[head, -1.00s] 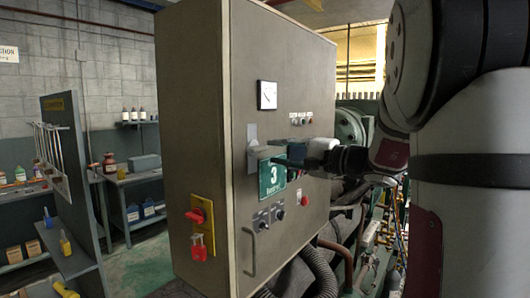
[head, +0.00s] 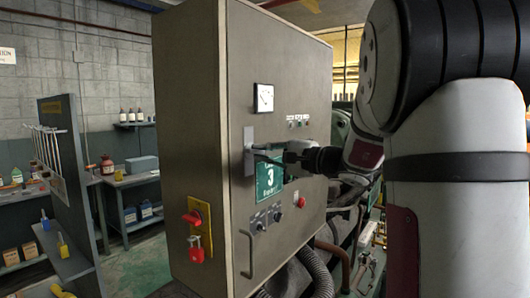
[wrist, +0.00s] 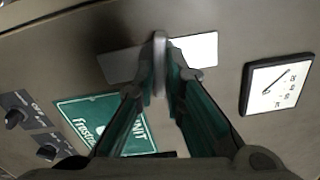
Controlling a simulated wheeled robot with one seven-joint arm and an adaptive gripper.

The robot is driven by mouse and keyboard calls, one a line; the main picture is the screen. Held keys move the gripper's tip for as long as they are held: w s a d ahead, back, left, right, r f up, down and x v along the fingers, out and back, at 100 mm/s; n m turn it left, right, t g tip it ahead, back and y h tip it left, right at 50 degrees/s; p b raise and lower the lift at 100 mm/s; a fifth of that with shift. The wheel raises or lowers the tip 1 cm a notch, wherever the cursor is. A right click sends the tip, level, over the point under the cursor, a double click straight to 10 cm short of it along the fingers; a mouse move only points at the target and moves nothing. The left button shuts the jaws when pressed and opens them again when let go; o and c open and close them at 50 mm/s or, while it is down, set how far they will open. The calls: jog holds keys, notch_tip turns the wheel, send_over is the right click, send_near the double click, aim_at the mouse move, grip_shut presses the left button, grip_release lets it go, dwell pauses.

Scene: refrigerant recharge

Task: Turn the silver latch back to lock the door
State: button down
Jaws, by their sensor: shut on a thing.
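My gripper (head: 257,154) reaches in from the right in the head view. In the wrist view its two dark green fingers (wrist: 161,80) close on the handle from both sides. The fingertips hide part of the handle. The door lies flat against the cabinet.
A gauge (head: 263,97) is above the latch, and knobs (head: 277,216) and a door handle (head: 250,254) are below it. A red switch with a red padlock (head: 196,228) is on the cabinet's left side. Hoses and pipes (head: 325,265) crowd the lower right.

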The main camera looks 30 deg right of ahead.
jog(key=shift+m, duration=1.1)
jog(key=shift+p, duration=0.3)
jog(key=shift+m+p, duration=0.7)
jog(key=shift+m, duration=1.5)
jog(key=shift+a, duration=0.1)
jog(key=shift+f+m+p, duration=0.1)
jog(key=shift+m+p, duration=0.75)
jog(key=shift+m, duration=1.45)
